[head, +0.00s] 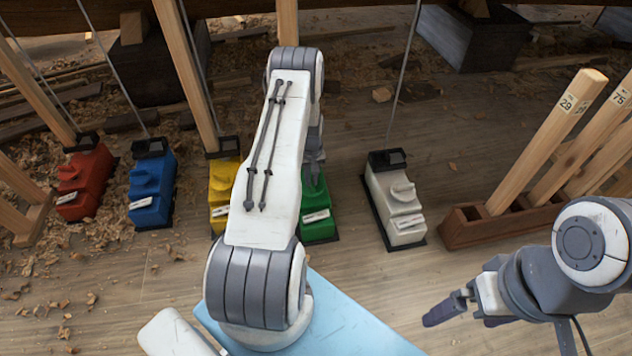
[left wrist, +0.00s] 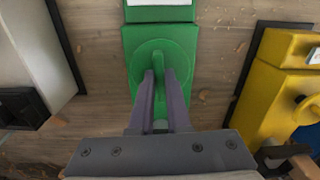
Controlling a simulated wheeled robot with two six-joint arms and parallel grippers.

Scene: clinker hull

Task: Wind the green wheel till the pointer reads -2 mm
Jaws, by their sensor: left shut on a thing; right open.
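The green block (head: 319,228) stands on the floor in the middle of the head view, partly behind my left arm. Its round green wheel (left wrist: 143,57) with a raised grip bar shows in the left wrist view. My left gripper (left wrist: 159,76) is shut on that bar from above; in the head view the gripper (head: 314,178) is partly hidden by the arm. A white scale plate (head: 316,216) sits on the block's front face, its pointer too small to read. The plate is cut off in the left wrist view (left wrist: 160,4). My right gripper (head: 462,312) is open and empty at lower right.
Red (head: 84,181), blue (head: 152,187), yellow (head: 219,193) and white (head: 396,203) blocks flank the green one. A brown rack (head: 470,225) with numbered wooden posts stands at right. A light blue surface (head: 350,325) lies in front. Wood props and rods rise behind.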

